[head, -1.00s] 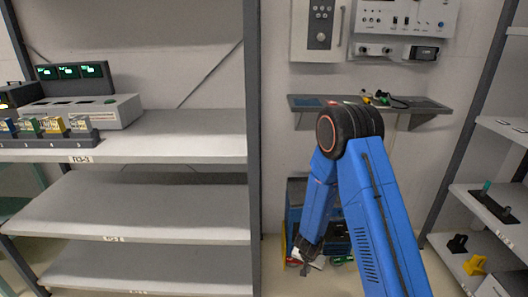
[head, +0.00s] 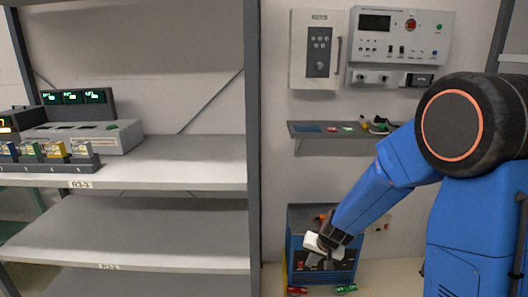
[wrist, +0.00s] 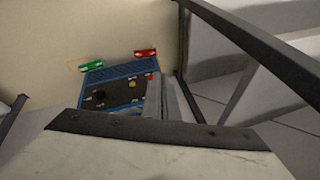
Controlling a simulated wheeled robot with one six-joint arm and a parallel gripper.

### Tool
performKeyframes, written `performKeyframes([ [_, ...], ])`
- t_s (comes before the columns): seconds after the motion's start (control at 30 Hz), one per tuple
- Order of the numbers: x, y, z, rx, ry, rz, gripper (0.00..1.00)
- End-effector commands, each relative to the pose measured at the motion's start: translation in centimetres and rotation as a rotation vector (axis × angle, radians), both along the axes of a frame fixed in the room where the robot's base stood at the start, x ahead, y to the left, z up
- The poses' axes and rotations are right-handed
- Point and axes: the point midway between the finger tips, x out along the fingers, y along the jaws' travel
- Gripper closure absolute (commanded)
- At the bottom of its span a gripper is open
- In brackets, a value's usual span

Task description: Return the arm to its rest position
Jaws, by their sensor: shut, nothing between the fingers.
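My blue arm comes in from the right of the head view, its upper link raised and its forearm slanting down to the left. My gripper (head: 312,260) hangs at the end of the forearm, in front of a blue cart (head: 347,272) by the back wall. Its fingers are small and dark here; they are shut with nothing held. The wrist view looks down toward the blue cart (wrist: 92,76), which has dark contents and small coloured parts.
A grey shelf unit (head: 170,178) stands at left, bearing a display device (head: 75,105) and a row of coloured blocks. A wall shelf (head: 345,130) holds small items below control panels (head: 400,38). Red and green pieces (head: 346,288) lie on the floor by the cart.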

Motion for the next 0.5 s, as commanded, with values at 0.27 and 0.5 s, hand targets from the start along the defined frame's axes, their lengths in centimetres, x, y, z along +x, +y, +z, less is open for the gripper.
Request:
performKeyframes([
  [0.27, -4.2, -1.0, 7.5, 0.009, -0.034, 0.085, 1.0],
  [0.5, -8.8, -2.4, 12.6, -0.011, -0.052, 0.148, 1.0],
])
